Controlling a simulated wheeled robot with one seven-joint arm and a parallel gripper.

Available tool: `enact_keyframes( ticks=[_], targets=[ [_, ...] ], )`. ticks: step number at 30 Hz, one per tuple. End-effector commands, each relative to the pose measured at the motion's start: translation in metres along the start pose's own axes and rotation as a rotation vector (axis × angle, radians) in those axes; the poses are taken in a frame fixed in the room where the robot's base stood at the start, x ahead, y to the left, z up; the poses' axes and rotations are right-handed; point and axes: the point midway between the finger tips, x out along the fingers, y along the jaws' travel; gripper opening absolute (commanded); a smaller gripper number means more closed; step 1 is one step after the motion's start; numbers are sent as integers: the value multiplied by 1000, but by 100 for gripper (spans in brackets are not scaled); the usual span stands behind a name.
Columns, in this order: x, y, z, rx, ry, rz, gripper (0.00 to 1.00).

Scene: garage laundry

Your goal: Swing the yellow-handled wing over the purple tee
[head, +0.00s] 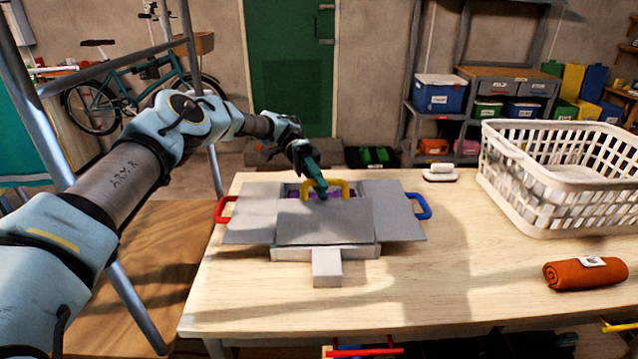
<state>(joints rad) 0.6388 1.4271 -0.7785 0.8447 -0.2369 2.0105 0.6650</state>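The folding board lies on the table with flat grey wings. The yellow-handled wing (325,222) is the middle grey panel, and its yellow handle (338,184) is at its far end. I cannot tell whether this wing lies flat or is slightly raised. The purple tee (355,190) shows only as small patches behind and around the yellow handle; the grey panels hide the rest. My gripper (318,188) points down at the left part of the yellow handle, touching it or very close. Its fingers are too small and overlapped to tell whether they are closed on it.
A red handle (226,209) is on the left wing and a blue handle (420,207) on the right wing. A white basket (555,205), a rolled orange towel (585,274) and a small white item (440,173) stand to the right.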

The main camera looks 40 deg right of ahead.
Motion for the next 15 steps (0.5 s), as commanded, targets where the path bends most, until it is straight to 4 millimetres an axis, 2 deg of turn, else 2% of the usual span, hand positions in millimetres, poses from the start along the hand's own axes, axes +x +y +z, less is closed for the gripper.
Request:
enact_keyframes(
  ticks=[1, 8, 11, 15],
  targets=[
    [2, -4, 0, -5, -3, -1, 32],
    [1, -1, -1, -2, 1, -2, 34],
    [-2, 9, -1, 1, 3, -2, 34],
    [-6, 34, -2, 3, 4, -1, 34]
  ],
)
